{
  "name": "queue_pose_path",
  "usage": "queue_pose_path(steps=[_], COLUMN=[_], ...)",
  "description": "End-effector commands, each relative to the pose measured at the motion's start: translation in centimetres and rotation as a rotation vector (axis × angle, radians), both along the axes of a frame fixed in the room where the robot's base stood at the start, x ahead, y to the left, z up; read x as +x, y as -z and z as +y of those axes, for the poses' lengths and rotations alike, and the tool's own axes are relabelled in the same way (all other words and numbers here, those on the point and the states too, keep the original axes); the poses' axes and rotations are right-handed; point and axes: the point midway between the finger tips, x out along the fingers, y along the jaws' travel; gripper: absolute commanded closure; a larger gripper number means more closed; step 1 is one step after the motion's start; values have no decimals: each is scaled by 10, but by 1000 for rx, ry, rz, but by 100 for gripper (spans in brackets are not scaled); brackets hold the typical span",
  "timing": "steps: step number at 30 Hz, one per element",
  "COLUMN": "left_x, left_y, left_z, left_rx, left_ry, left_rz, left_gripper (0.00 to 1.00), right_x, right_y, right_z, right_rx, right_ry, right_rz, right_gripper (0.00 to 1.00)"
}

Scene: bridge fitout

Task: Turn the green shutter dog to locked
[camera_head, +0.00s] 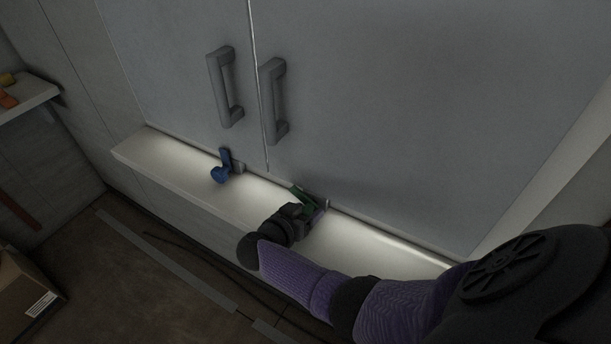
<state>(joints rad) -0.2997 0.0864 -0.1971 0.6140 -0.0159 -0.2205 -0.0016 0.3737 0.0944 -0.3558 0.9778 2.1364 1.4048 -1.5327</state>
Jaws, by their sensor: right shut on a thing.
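The green shutter dog (301,195) sits at the foot of the right-hand grey shutter door (400,120), just above the lit sill. My right gripper (312,208) reaches it from the front and is shut on it. The gripper covers most of the dog, so its angle is hard to tell. A blue shutter dog (222,167) stands on the sill to the left, below the left-hand door (185,60), apart from the gripper. My left gripper is not in view.
Two grey handles (221,88) and (274,100) stick out from the doors above. A pale sill (180,163) runs along below the doors. A shelf (35,98) with small items is at the far left. A cardboard box (25,290) stands on the floor at lower left.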

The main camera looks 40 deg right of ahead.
Motion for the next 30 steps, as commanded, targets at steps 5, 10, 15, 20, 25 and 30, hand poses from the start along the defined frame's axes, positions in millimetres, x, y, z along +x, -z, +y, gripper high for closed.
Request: queue_pose_path(steps=[5,10,15,20,25,30], left_x=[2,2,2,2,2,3], left_y=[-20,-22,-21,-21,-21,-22], left_z=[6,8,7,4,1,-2], left_rx=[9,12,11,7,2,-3], left_ry=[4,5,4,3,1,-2], left_rz=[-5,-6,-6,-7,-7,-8], left_gripper=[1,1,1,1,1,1], right_x=[-1,-1,0,0,0,-1], right_y=[-5,-2,-2,-2,-1,-2], right_z=[0,-1,-1,-1,-1,0], right_rx=[92,136,134,133,134,134], right_ry=[1,1,0,0,-1,-1], right_rz=[-220,-330,-331,-330,-328,-327], right_gripper=[94,94,94,14,1,1])
